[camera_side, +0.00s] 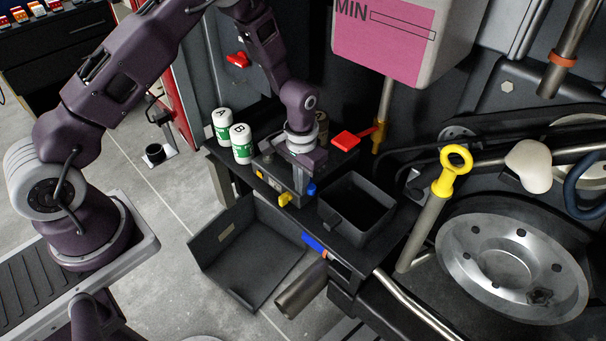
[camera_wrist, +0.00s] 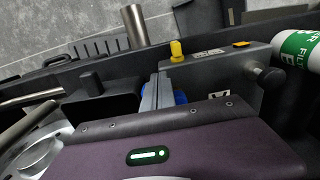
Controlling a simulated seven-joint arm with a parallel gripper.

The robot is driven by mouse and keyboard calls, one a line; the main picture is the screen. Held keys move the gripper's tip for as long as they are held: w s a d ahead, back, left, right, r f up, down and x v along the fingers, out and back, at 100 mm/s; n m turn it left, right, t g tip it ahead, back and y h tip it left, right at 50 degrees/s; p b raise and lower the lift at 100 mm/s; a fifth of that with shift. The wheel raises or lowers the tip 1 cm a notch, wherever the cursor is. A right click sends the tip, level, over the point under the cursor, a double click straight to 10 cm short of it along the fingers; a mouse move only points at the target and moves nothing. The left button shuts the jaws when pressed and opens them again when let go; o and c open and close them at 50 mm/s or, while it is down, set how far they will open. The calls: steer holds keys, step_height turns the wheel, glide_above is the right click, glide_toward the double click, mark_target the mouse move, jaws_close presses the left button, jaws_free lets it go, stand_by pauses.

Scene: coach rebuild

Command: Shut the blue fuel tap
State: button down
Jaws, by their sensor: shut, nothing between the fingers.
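A dark grey block (camera_side: 270,171) on the bench carries a blue knob (camera_side: 311,189) at its right end and a yellow tap (camera_side: 285,200) on its front. The blue knob also shows in the wrist view (camera_wrist: 181,97), partly hidden behind my fingers. My gripper (camera_side: 308,167) points down over the block's right end, just above and beside the blue knob. Its fingers (camera_wrist: 158,90) are shut and empty. I cannot tell whether they touch the knob. A separate flat blue piece (camera_side: 313,243) sits lower, on the bench's front edge.
An open black bin (camera_side: 357,209) stands close right of my gripper. Two white-green canisters, A (camera_side: 222,125) and B (camera_side: 241,144), stand left. A red handle (camera_side: 346,140) is behind. A pink-filled tank (camera_side: 390,45) hangs above. An open dark tray (camera_side: 246,250) lies below the bench.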

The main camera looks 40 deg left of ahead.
stand_by(0.4)
step_height(320, 180, up, 7)
stand_by(0.6)
steer(key=s+r+t, duration=0.1)
steer(key=s+r, duration=0.2)
steer(key=r, duration=0.4)
steer(key=s+a+r+t, duration=0.1)
steer(key=s+r, duration=0.3)
steer(key=r, duration=0.3)
steer(key=s+r+t, duration=0.1)
steer(key=s+r, duration=0.2)
steer(key=r, duration=0.4)
steer(key=s+r+t, duration=0.2)
steer(key=s+r, duration=0.2)
steer(key=s, duration=1.1)
steer(key=shift+s+a+r+t, duration=0.2)
steer(key=shift+a+t, duration=0.1)
steer(key=shift+a, duration=0.05)
